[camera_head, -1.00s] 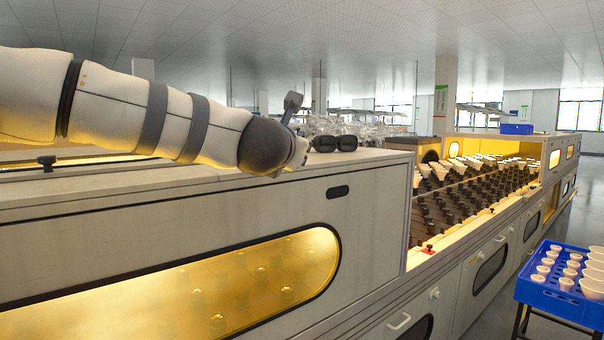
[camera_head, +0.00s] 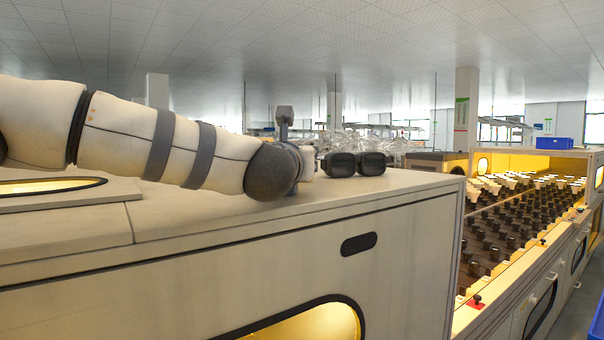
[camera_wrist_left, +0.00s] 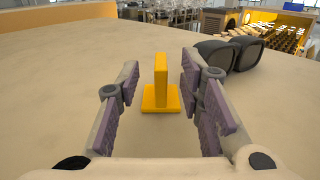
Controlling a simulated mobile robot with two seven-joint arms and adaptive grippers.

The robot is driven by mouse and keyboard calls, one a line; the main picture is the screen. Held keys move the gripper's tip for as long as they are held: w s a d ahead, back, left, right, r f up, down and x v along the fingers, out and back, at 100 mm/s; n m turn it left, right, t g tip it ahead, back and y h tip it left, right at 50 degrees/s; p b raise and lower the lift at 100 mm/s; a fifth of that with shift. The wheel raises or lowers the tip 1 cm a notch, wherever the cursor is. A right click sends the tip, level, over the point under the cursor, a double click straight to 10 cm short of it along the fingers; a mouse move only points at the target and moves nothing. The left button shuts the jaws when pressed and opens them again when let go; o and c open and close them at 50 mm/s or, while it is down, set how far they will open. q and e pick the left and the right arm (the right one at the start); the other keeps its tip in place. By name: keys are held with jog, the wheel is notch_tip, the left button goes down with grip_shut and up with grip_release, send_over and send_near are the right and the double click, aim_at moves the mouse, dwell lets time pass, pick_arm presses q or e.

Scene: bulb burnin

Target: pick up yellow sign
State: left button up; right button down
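The yellow sign (camera_wrist_left: 161,80), a narrow upright plate on a square yellow base, stands on the pale top surface in the left wrist view. My left gripper (camera_wrist_left: 160,84) is open, with one padded finger on each side of the sign. Gaps show between the sign and both fingers, so it is not gripped. In the head view my left arm reaches in from the left, low over the cabinet top. There its wrist hides the sign and most of the gripper. My right gripper is not in view.
Dark goggles (camera_head: 356,163) lie on the cabinet top (camera_head: 330,195), just right of my left gripper, and also show in the left wrist view (camera_wrist_left: 231,52). A long rack of dark sockets (camera_head: 515,225) runs to the right. A blue bin (camera_head: 554,143) sits at its far end.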

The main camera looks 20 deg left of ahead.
pick_arm(q)
jog(key=w, duration=0.6)
jog(key=shift+a, duration=0.35)
jog(key=shift+r, duration=0.1)
grip_shut()
